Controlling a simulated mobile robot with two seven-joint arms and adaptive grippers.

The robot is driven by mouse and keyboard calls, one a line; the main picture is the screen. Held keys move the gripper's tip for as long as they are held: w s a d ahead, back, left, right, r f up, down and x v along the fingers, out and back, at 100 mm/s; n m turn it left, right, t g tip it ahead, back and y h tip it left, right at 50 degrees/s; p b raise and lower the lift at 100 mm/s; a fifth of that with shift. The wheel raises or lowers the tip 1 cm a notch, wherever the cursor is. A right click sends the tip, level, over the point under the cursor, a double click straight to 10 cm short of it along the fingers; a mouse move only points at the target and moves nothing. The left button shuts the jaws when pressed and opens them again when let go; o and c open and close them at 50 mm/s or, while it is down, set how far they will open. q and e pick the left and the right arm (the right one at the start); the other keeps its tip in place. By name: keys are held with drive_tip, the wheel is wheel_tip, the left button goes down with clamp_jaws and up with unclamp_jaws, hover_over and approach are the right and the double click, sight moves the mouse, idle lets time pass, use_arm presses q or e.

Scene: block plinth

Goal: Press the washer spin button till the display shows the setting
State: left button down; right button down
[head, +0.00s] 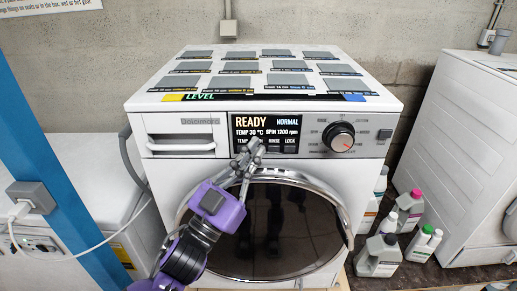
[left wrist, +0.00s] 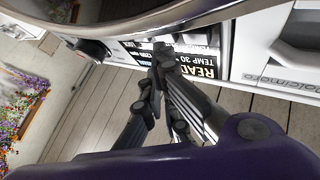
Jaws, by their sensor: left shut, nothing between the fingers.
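The white washer (head: 163,176) faces me. Its black display (head: 265,125) reads READY, NORMAL, TEMP 30 °C and SPIN 1200 rpm. Below the text is a row of buttons, with the rinse button (head: 274,146) and lock button (head: 290,146) readable. The spin button between temp and rinse is hidden behind my left gripper (head: 253,147). This gripper is shut and empty, its fingertips at the button row; I cannot tell whether they touch. The left wrist view shows the display (left wrist: 205,68) upside down, partly covered by the fingertips (left wrist: 164,58). My right gripper is not in view.
A round dial (head: 339,136) sits right of the display, and a detergent drawer (head: 183,143) left of it. The glass door (head: 290,230) is below. Several bottles (head: 382,252) stand on the floor at right. A blue post (head: 62,170) with a cable stands at left.

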use_arm(q)
drive_tip(key=shift+w, duration=0.45)
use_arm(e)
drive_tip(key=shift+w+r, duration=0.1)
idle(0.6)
use_arm(q)
drive_tip(key=shift+s, duration=0.8)
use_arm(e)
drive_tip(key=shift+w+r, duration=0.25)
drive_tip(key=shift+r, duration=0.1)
